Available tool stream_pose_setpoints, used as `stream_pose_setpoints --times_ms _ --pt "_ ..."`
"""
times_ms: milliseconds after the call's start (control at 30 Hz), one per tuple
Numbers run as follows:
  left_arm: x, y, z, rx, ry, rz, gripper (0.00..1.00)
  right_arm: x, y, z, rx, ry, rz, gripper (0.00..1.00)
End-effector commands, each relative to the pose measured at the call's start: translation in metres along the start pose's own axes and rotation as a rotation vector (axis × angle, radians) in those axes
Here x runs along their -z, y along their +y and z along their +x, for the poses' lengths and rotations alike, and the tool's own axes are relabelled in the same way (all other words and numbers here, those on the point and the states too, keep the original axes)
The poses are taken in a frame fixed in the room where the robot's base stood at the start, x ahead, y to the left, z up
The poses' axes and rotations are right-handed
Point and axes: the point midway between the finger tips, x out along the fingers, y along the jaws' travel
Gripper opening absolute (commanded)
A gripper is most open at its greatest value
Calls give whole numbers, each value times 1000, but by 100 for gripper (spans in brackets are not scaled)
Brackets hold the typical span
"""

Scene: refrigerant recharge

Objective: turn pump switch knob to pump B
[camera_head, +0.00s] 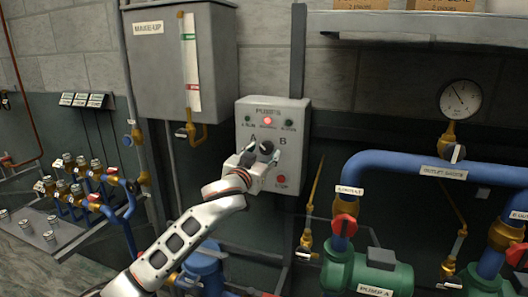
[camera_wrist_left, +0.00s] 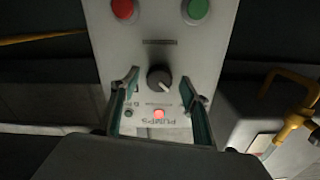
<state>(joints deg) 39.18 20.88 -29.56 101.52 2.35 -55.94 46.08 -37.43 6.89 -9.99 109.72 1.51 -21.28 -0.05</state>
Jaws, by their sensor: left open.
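The grey pump switch panel (camera_head: 272,112) hangs on the wall in the middle of the head view, marked A on the left and B on the right. Its dark round knob (camera_head: 266,147) sits between the letters, partly hidden by my left gripper (camera_head: 256,153). In the left wrist view the panel appears upside down, with the knob (camera_wrist_left: 160,78) near the centre. My left gripper (camera_wrist_left: 161,76) is open, with one finger on each side of the knob and visible gaps. Contact with the panel cannot be told. The knob's exact setting is unclear. My right gripper is out of view.
A lit red lamp (camera_wrist_left: 158,114) and a red button (camera_wrist_left: 122,8) and green button (camera_wrist_left: 196,10) are on the panel. A grey tank (camera_head: 182,60) hangs to the left. Blue pipes (camera_head: 430,165) and a green pump (camera_head: 368,272) stand to the right.

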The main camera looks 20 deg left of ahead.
Motion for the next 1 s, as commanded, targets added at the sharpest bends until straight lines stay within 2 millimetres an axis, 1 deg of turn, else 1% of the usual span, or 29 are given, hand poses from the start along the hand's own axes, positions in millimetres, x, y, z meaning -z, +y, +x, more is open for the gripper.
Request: stream_pose_setpoints --times_ms 33,133,433,467,500,567,600,867,1000 --pt "0 0 4 0 -1 1 46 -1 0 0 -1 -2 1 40" --pt "0 0 9 0 0 1 46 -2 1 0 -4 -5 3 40" --pt "0 0 10 -1 0 0 46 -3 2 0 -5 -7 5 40" --pt "0 0 10 -1 0 0 38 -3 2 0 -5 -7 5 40" --pt "0 0 10 -1 0 0 28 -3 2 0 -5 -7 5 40" --pt "0 0 10 0 0 0 12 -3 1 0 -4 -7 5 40" --pt "0 0 10 0 0 0 8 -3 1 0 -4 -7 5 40" --pt "0 0 10 0 0 11 8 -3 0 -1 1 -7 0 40" --pt "0 0 10 0 0 49 8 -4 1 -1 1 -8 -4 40"
